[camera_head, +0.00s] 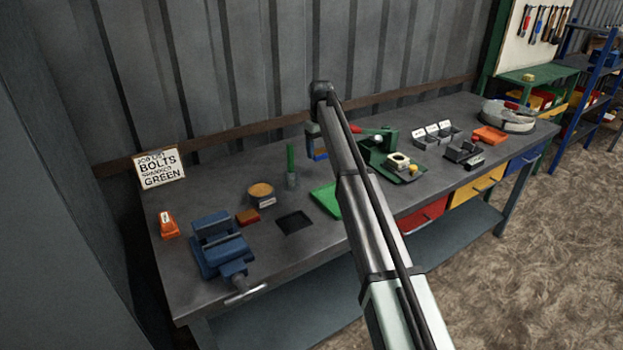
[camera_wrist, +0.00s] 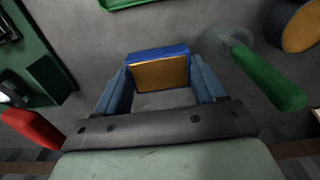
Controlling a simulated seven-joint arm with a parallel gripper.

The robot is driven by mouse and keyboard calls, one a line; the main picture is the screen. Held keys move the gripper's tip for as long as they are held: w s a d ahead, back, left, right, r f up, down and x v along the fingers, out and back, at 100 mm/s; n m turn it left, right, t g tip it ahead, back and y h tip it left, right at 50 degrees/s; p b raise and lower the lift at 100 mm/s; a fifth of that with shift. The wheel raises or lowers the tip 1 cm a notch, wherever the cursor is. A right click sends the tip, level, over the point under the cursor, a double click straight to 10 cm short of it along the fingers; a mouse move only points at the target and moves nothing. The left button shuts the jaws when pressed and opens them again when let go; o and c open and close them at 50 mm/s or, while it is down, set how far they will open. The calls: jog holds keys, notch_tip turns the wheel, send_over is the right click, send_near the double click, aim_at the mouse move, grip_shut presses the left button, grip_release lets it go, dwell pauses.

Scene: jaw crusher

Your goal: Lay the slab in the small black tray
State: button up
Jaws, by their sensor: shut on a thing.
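My gripper (camera_wrist: 161,84) is shut on a slab (camera_wrist: 158,74) with an orange-brown face and a blue edge. The slab sits between the two blue fingers in the wrist view. In the head view the slab (camera_head: 320,155) hangs below the wrist, above the back middle of the bench; my arm partly hides this area. The small black tray (camera_head: 293,222) lies flat near the bench's front, left of the green tray, and looks empty. It lies to the left and front of my gripper, and I cannot make it out in the wrist view.
A green-handled tool (camera_head: 291,162) stands left of the slab, near a yellow-topped round tin (camera_head: 261,191). A green tray (camera_head: 328,199) lies right of the black tray. A blue vice (camera_head: 220,245) and a reddish block (camera_head: 248,216) are on its left. A green press (camera_head: 385,155) stands right.

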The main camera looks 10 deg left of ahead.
jog(key=r, duration=0.1)
send_over(294, 222)
notch_tip(294, 222, down, 10)
dwell(0.4)
jog(key=shift+f, duration=0.4)
